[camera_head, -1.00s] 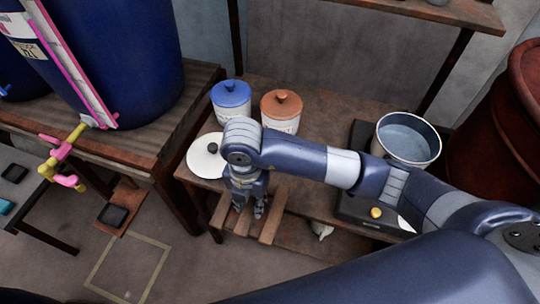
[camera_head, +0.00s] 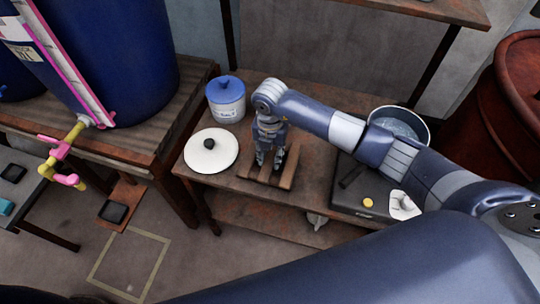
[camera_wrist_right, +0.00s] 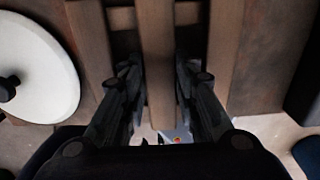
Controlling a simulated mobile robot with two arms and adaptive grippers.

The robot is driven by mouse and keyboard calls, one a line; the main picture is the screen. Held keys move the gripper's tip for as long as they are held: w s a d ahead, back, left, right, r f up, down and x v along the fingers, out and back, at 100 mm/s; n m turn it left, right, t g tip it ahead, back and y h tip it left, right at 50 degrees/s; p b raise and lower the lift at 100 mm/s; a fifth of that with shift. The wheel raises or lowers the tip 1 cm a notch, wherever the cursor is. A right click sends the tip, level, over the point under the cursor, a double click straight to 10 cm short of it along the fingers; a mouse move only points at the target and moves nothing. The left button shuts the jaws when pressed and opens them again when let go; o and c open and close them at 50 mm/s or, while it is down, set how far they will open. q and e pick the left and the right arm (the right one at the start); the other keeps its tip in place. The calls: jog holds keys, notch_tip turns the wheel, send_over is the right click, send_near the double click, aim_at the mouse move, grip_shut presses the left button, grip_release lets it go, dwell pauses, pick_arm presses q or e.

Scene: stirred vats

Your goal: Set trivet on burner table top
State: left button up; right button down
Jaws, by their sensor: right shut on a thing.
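The trivet (camera_head: 262,178), made of brown wooden slats, is at the front middle of the burner table top (camera_head: 314,165), between the white lid and the black burner. My right gripper (camera_head: 269,165) points down and is shut on the trivet's middle slat. In the right wrist view the fingers (camera_wrist_right: 160,82) stand on both sides of that slat (camera_wrist_right: 158,50). The trivet looks level; I cannot tell whether it touches the table or hangs just above it. My left gripper is not in view.
A white round lid (camera_head: 211,152) with a black knob lies left of the trivet. A blue-lidded jar (camera_head: 226,100) stands behind it. The black burner (camera_head: 350,192) is to the right, with a metal pot (camera_head: 400,122) at its back. A lower shelf (camera_head: 270,222) runs underneath.

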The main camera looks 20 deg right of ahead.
aim_at(270, 159)
jog(key=shift+f, duration=0.5)
jog(key=shift+f, duration=0.1)
jog(key=shift+f, duration=0.15)
jog(key=c, duration=1.2)
grip_release()
jog(key=shift+c, duration=0.2)
jog(key=shift+r, duration=0.2)
notch_tip(270, 159, up, 12)
jog(key=b, duration=0.1)
